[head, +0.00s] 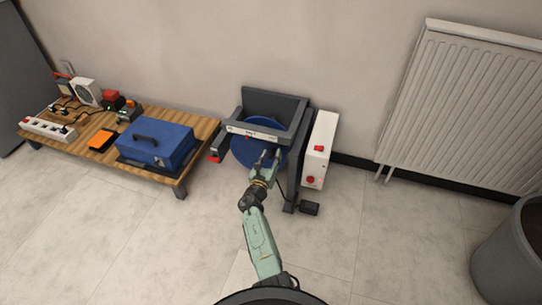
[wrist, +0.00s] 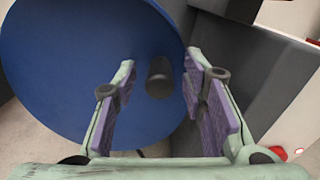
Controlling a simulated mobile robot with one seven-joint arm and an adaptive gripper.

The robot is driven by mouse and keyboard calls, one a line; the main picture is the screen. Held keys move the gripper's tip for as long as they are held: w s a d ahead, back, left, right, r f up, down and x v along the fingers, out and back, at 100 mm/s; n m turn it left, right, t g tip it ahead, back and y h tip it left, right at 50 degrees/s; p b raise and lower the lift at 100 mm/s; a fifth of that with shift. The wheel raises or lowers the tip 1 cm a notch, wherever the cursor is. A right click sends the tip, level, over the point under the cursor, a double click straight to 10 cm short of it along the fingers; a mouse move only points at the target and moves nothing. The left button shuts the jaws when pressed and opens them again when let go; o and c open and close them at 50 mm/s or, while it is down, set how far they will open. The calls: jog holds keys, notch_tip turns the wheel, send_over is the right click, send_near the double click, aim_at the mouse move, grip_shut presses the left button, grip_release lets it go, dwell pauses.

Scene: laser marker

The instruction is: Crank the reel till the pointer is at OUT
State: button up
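The reel (head: 240,155) is a large blue disc in a dark grey frame; it also fills the left of the wrist view (wrist: 60,80). A dark knob (wrist: 158,77) stands out from its face near the right edge. My gripper (head: 270,156) is in front of the reel, fingers pointing at it. In the wrist view my gripper (wrist: 160,62) is open, with the knob between the fingers and a gap on each side. A white scale strip (head: 265,136) crosses the frame above; its lettering and pointer are too small to read.
A white box (head: 318,150) with red buttons stands right of the frame. A small black pedal-like block (head: 309,209) lies on the floor. A low wooden table (head: 205,130) at left holds a blue case (head: 160,148) and devices. A radiator (head: 460,110) and grey bin (head: 515,255) are right.

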grip_shut()
dwell(0.4)
